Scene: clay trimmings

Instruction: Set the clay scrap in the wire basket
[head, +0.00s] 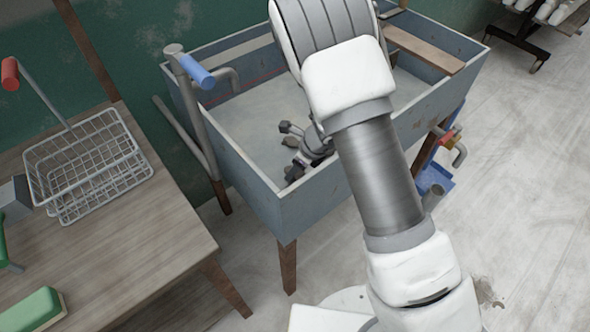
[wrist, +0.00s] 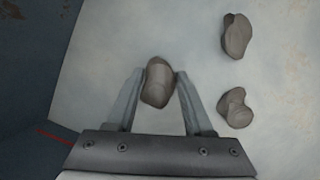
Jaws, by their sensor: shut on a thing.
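A brown-grey clay scrap (wrist: 157,83) sits between the two fingertips of my gripper (wrist: 158,78) in the wrist view. My gripper is shut on it. In the head view my gripper (head: 300,152) is low inside the blue-grey sink (head: 335,205); the held scrap is hard to make out there. I cannot tell whether it touches the sink floor. Two more clay scraps lie on the pale floor to the right in the wrist view, one upper (wrist: 236,36) and one lower (wrist: 235,108). The wire basket (head: 92,172) stands on the wooden table at the left, apart from my gripper.
The sink walls and a pipe with a blue handle (head: 197,72) stand between my gripper and the table (head: 140,262). A green block (head: 32,308) lies at the table's front. A red-gripped handle (head: 10,74) rises by the basket. The table right of the basket is clear.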

